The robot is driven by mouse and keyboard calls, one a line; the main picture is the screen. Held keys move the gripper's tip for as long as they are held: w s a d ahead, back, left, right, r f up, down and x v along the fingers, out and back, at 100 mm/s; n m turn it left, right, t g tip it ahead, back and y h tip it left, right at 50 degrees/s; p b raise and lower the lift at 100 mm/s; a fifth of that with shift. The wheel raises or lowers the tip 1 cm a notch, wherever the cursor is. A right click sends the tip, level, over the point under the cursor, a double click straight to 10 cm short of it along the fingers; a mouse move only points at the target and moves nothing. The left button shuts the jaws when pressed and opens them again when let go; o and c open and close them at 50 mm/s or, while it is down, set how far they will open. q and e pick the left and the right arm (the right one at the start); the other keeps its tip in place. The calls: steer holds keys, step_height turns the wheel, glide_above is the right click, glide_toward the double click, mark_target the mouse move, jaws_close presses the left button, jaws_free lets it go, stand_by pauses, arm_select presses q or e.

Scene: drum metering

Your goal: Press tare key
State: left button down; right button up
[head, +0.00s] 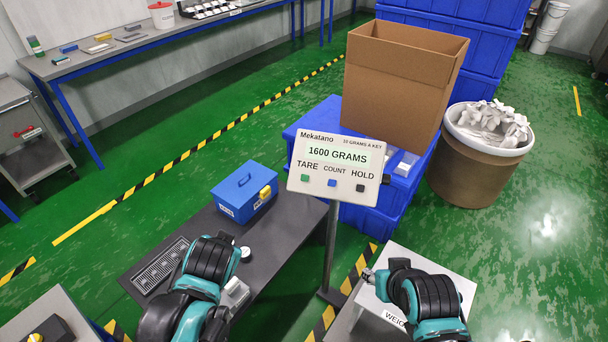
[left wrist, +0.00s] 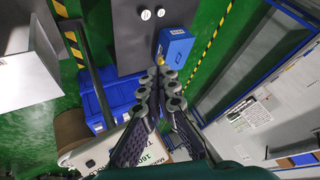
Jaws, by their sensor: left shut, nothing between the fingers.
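The scale display (head: 338,168) stands upright on a post (head: 329,245) and reads 1600 GRAMS. Its green tare key (head: 305,178) sits at the left under the word TARE, with a blue COUNT key (head: 332,183) and a black HOLD key (head: 360,188). In the left wrist view, my left gripper (left wrist: 160,75) is shut and empty; part of the display (left wrist: 150,158) shows behind its fingers, the tare key not discernible. In the head view my left arm is lower left of the display, apart from it. My right gripper (head: 369,275) is over a white scale box (head: 424,262); its opening is unclear.
A blue box (head: 243,193) with a yellow latch stands on the dark table (head: 290,215) left of the post. Blue crates (head: 312,125) and a cardboard box (head: 400,85) are behind the display. A brown drum (head: 462,178) with white contents stands at right.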

mark_target(304, 180)
arm_select(q)
steer(key=w+d+r+m+t+y+p, duration=0.1)
steer(key=w+d+r+m+t+p, duration=0.1)
steer(key=w+d+m, duration=0.3)
steer(key=w+d+r+m+t+y+p, duration=0.2)
steer(key=w+d+m+t, duration=0.3)
steer(key=w+d, duration=0.7)
steer(key=shift+d+r+m+y+p, duration=0.3)
steer(key=shift+r+m, duration=0.4)
steer(key=shift+r, duration=0.2)
arm_select(e)
step_height(304, 180, up, 5)
steer(key=shift+r, duration=0.1)
arm_select(q)
steer(key=shift+w+f, duration=0.1)
steer(key=shift+w, duration=0.05)
steer(key=w+f+b, duration=0.2)
steer(key=w+d+f+b, duration=0.1)
steer(key=w+f+b, duration=0.1)
steer(key=w+f, duration=0.1)
steer(key=shift+d+f, duration=0.1)
steer(key=shift+w+d+f+b, duration=0.15)
steer(key=shift+w+f+b, duration=0.2)
steer(key=shift+w+f, duration=0.1)
arm_select(e)
steer(key=shift+f, duration=2.3)
arm_select(q)
steer(key=shift+r, duration=0.1)
